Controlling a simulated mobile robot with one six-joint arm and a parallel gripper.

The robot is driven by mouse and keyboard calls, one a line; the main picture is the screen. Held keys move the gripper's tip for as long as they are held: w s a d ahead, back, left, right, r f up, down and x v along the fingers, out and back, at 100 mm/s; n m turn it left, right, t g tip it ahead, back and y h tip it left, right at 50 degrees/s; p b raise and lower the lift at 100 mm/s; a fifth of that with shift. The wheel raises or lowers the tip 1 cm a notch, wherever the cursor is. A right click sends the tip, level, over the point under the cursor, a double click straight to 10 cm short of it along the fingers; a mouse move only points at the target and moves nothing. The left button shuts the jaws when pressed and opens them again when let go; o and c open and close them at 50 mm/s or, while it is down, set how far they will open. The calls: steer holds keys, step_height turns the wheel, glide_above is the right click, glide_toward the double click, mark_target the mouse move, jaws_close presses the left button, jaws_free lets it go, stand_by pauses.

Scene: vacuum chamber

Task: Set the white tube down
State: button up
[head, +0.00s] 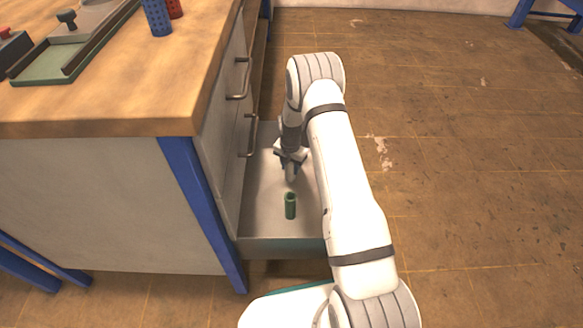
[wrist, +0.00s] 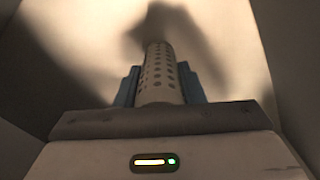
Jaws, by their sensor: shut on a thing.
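My gripper (head: 290,160) reaches down into an open drawer at the side of the workbench. In the wrist view my gripper (wrist: 158,90) is shut on the white tube (wrist: 158,70), a pale cylinder with rows of holes, between two blue-grey fingers. The white tube (head: 291,173) shows only as a small pale end below my gripper in the head view. The drawer (head: 262,215) has a pale floor, and the tube is over it. I cannot tell whether the tube touches the floor.
A green tube (head: 290,206) stands in the drawer, nearer than my gripper. Drawer walls lie close on both sides. On the benchtop (head: 130,100) are a blue perforated cup (head: 157,17), a red item (head: 174,9) and a green tray (head: 60,72).

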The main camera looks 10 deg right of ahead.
steer(key=shift+f, duration=0.1)
steer(key=o, duration=1)
steer(key=s+r+m+p, duration=0.2)
steer(key=r+m, duration=0.1)
steer(key=r, duration=0.9)
steer(key=s+r+m+p, duration=0.3)
steer(key=r, duration=0.9)
steer(key=s+r+m, duration=0.8)
steer(key=s+r, duration=0.1)
steer(key=r, duration=0.2)
steer(key=s+r+m, duration=0.2)
steer(key=s+m, duration=0.2)
steer(key=s, duration=0.3)
steer(key=s+r+m, duration=0.2)
steer(key=s+m, duration=0.3)
steer(key=s, duration=0.1)
steer(key=s+r+m+t, duration=0.1)
steer(key=s+r+m, duration=0.1)
steer(key=s+m, duration=0.2)
steer(key=shift+s+d+r+m, duration=0.15)
steer(key=shift+s+m, duration=0.05)
steer(key=shift+s, duration=0.7)
steer(key=shift+s+d+r+m, duration=0.15)
steer(key=shift+s+m, duration=0.05)
steer(key=shift+s, duration=0.7)
